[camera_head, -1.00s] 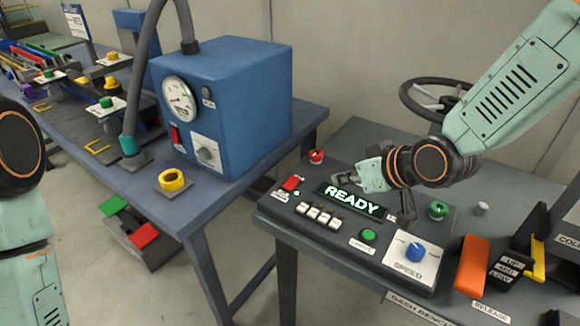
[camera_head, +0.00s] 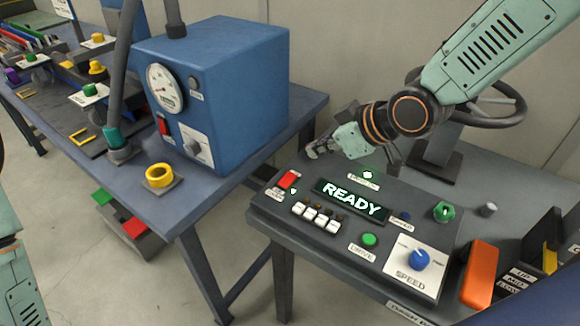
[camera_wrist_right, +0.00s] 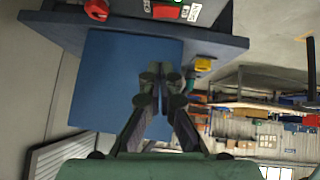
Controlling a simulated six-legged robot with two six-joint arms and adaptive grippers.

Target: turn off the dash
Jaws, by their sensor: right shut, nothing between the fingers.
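The dash console (camera_head: 262,216) stands on the right bench with its display (camera_head: 352,196) lit and reading READY. A red rocker switch (camera_head: 289,180) with a label below it sits at the console's left end, beside a small green-lit lamp (camera_head: 293,191). It also shows at the top of the right wrist view (camera_wrist_right: 166,11). My right gripper (camera_head: 316,152) is shut and empty above the console's back left edge, behind and right of the switch, apart from it. A red knob (camera_wrist_right: 97,9) shows in the wrist view; the gripper hides it in the head view. My left gripper is out of view.
The console also carries white keys (camera_head: 316,216), a green button (camera_head: 370,239), a blue speed knob (camera_head: 419,258) and a green knob (camera_head: 444,212). A blue box with a gauge (camera_head: 215,90) stands on the left bench. A steering wheel (camera_head: 512,100) is behind my right arm.

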